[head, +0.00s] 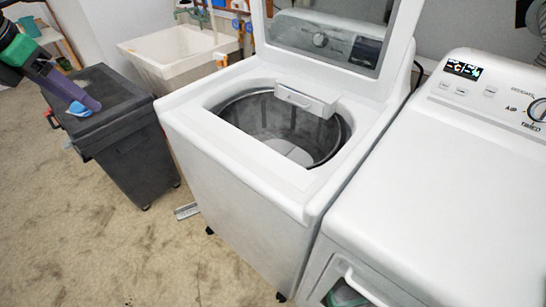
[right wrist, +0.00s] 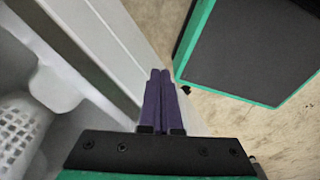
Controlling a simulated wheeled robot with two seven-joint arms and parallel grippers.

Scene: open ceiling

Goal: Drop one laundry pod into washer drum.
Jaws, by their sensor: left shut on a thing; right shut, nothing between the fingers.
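The white top-loading washer (head: 240,215) stands in the middle of the head view with its lid up. Its metal drum (head: 262,122) is open to view from above and no pod shows in it. My left gripper (head: 91,104) is at the upper left, over the dark lidded bin and left of the washer. It is shut on a small blue thing, likely the laundry pod (head: 77,109). My right gripper (right wrist: 160,73) shows only in the right wrist view, shut and empty, beside a white panel.
The dark bin (head: 130,155) stands left of the washer, with a white sink (head: 165,62) behind it. A white dryer (head: 450,205) stands close on the right. The raised lid (head: 400,40) rises behind the drum.

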